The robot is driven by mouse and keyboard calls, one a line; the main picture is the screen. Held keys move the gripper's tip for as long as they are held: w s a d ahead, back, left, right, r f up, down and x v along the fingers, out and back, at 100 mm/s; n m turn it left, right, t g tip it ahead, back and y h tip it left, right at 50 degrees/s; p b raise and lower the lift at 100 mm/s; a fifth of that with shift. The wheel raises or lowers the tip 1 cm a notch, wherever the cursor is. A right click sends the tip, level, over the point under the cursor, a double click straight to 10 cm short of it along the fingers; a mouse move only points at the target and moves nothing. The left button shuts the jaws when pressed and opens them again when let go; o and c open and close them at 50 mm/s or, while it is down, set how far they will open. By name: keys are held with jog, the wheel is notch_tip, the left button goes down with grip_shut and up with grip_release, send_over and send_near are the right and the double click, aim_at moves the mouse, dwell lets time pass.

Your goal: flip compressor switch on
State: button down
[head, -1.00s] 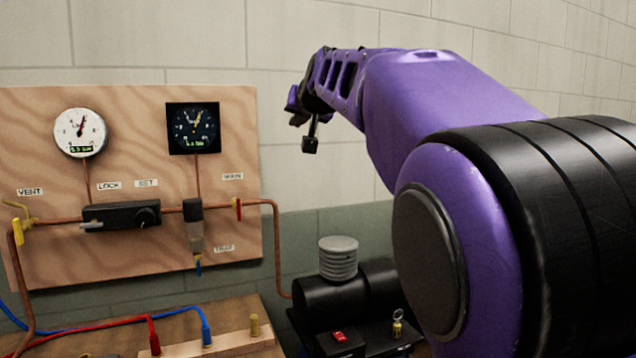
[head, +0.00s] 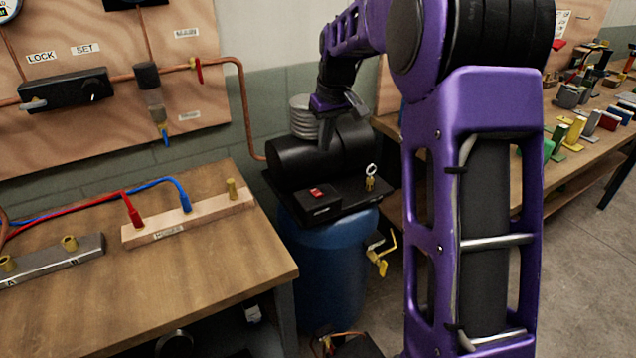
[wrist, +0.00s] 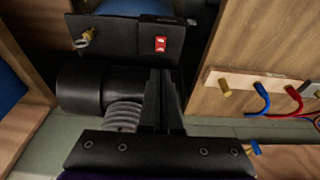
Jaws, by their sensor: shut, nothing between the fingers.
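The compressor (head: 325,155) is a black cylinder unit on top of a blue tank (head: 325,260). Its red rocker switch (head: 317,192) sits on a black box at the front of the compressor plate. In the wrist view the red switch (wrist: 160,44) shows with white marks, just beyond my fingertips. I cannot tell its position for sure. My gripper (head: 326,146) points down over the compressor, behind the switch box and apart from the switch. In the wrist view my gripper (wrist: 160,72) is shut and empty, its fingers together over the black cylinder.
A ribbed grey filter (head: 303,118) stands beside my gripper. A brass ring valve (head: 370,178) is right of the switch, and a yellow tap (head: 382,255) is on the tank. A wooden table (head: 200,280) with a hose manifold (head: 190,218) lies left. A cluttered bench (head: 590,155) is at right.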

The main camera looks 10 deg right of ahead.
aim_at(319, 194)
jog(key=shift+f, duration=0.15)
jog(key=x, duration=0.8)
jog(key=b+x, duration=0.1)
jog(key=x, duration=0.3)
jog(key=shift+s+f, duration=0.3)
jog(key=shift+d+f, duration=0.1)
jog(key=shift+f, duration=0.45)
jog(key=shift+s+f+b, duration=0.15)
jog(key=shift+f+b, duration=0.2)
jog(key=shift+r, duration=0.1)
jog(key=shift+w+r+p, duration=0.3)
jog(key=shift+w+p, duration=0.2)
jog(key=shift+w, duration=0.15)
